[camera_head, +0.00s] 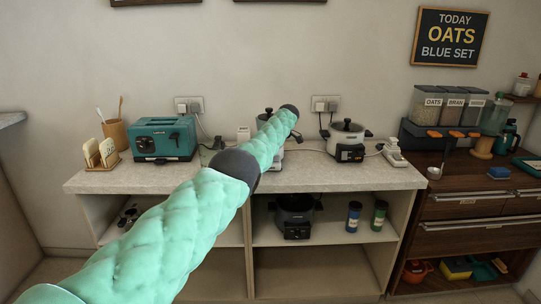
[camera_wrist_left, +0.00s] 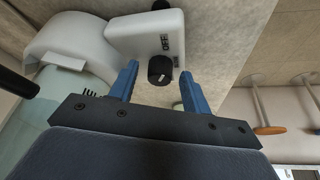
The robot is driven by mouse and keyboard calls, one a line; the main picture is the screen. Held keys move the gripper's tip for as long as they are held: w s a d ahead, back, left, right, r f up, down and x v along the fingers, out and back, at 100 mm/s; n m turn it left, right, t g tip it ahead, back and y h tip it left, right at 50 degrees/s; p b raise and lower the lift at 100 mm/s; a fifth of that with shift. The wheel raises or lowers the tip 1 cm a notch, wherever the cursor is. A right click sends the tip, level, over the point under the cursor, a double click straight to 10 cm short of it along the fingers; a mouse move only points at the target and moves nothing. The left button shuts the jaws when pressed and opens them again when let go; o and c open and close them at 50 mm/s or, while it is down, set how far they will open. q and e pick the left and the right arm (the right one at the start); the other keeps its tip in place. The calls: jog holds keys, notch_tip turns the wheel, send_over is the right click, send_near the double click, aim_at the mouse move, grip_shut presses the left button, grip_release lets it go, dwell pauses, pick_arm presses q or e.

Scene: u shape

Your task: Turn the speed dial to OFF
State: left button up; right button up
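The speed dial (camera_wrist_left: 160,69) is a small black knob with a white mark, on a white appliance housing (camera_wrist_left: 132,34) in the left wrist view. Printed "OFF" lettering is beside the dial, turned sideways in the picture. My left gripper (camera_wrist_left: 158,82) is open, with one blue finger on each side of the dial. Whether the fingers touch it I cannot tell. In the head view my mint-sleeved left arm reaches to the middle of the counter and hides its gripper, the dial and most of the appliance. My right gripper is not in view.
The counter (camera_head: 345,177) also holds a teal toaster (camera_head: 164,139) at left and a white cooker (camera_head: 346,138) at right, with cables behind. A black pot (camera_head: 296,214) and two jars are on the shelf below. Counter front left is clear.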

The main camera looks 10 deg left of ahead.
pick_arm(q)
jog(key=shift+d+r, duration=0.2)
jog(key=shift+r, duration=0.3)
jog(key=v, duration=0.5)
jog(key=shift+d+r+b, duration=0.1)
jog(key=shift+r+b, duration=0.25)
jog(key=shift+d+r, duration=0.15)
jog(key=shift+r, duration=0.3)
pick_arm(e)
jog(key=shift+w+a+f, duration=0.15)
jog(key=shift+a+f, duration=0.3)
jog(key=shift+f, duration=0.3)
